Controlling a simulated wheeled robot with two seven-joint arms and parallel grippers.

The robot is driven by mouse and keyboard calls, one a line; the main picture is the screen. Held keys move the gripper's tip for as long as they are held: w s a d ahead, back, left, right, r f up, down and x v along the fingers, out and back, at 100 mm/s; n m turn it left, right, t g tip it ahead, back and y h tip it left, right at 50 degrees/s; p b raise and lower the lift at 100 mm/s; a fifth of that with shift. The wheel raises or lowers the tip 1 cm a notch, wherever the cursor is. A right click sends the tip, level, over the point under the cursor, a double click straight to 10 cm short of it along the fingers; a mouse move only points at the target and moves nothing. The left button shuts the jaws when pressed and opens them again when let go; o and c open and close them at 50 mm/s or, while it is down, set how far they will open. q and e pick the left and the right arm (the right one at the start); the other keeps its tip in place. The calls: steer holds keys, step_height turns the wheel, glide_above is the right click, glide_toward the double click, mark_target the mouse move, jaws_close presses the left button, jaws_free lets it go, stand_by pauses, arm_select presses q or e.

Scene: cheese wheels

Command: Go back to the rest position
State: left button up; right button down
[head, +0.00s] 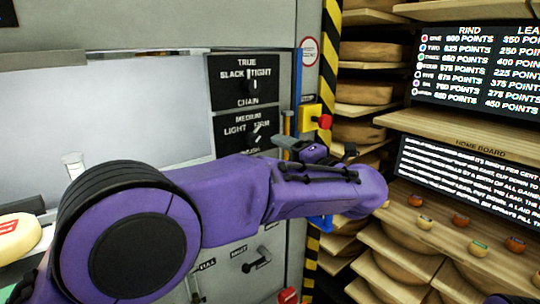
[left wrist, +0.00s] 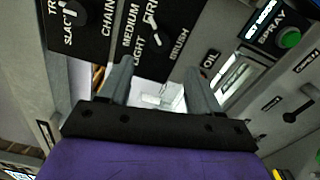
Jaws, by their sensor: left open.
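My left arm, purple with black joints, reaches across the head view from the lower left and bends near the shelves at the right. My left gripper shows only in part behind the forearm in the head view (head: 300,149), in front of the machine's right edge. In the left wrist view its two grey fingers stand apart with nothing between them, so the gripper (left wrist: 160,85) is open and empty. Beyond the fingers is a panel with dials and a bright opening. My right gripper is not in view.
A grey machine has a black dial panel (head: 245,85) and a red button on a yellow box (head: 323,121). Wooden shelves with cheese wheels (head: 366,94) stand at the right, beside text screens (head: 480,65). A pale cheese with a red mark (head: 18,235) sits at the far left.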

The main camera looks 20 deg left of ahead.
arm_select(q)
steer(key=shift+s+d, duration=0.3)
